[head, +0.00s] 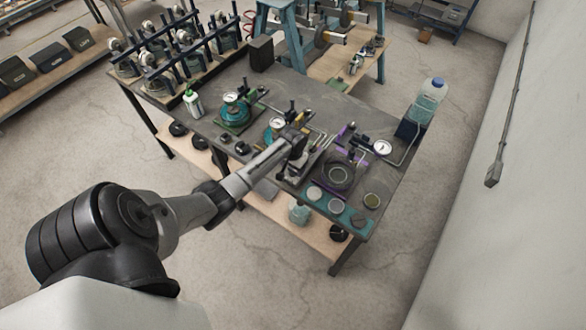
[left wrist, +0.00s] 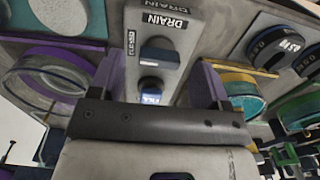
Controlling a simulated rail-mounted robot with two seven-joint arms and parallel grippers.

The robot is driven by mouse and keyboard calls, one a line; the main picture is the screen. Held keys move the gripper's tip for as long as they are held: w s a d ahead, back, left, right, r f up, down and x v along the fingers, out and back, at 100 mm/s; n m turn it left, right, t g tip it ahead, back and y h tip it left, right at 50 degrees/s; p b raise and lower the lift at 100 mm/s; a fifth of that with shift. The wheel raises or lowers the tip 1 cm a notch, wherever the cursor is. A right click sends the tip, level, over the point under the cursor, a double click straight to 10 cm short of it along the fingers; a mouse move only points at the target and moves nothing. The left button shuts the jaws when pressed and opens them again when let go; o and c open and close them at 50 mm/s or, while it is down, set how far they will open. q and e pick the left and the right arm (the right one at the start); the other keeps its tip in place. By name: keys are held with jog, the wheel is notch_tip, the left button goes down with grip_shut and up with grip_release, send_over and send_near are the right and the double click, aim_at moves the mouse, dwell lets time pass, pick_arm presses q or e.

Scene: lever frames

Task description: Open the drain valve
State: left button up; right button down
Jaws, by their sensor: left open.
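In the left wrist view a grey panel carries a white-on-black DRAIN label (left wrist: 165,20) and a small sideways label (left wrist: 131,45) that seems to read CLOSED. A dark rounded knob or handle (left wrist: 158,50) sits on the panel below the DRAIN label. A blue-tipped part (left wrist: 151,88) shows nearer to me. My left gripper (left wrist: 155,98) is open in front of the panel; I cannot tell whether it touches anything. In the head view my left gripper (head: 297,150) reaches over the bench and hides most of the valve area. My right gripper is not in view.
The bench (head: 330,97) holds round fixtures with gauges, a green-white bottle (head: 193,103) and a purple-framed round fixture (head: 339,177) beside the gripper. A clear jug (head: 430,98) stands at the right edge. Several discs lie along the front right edge.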

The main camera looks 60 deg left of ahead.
pick_arm(q)
jog(key=shift+f, duration=0.75)
jog(key=shift+c, duration=0.3)
jog(key=c, duration=0.9)
jog(key=shift+o, duration=0.2)
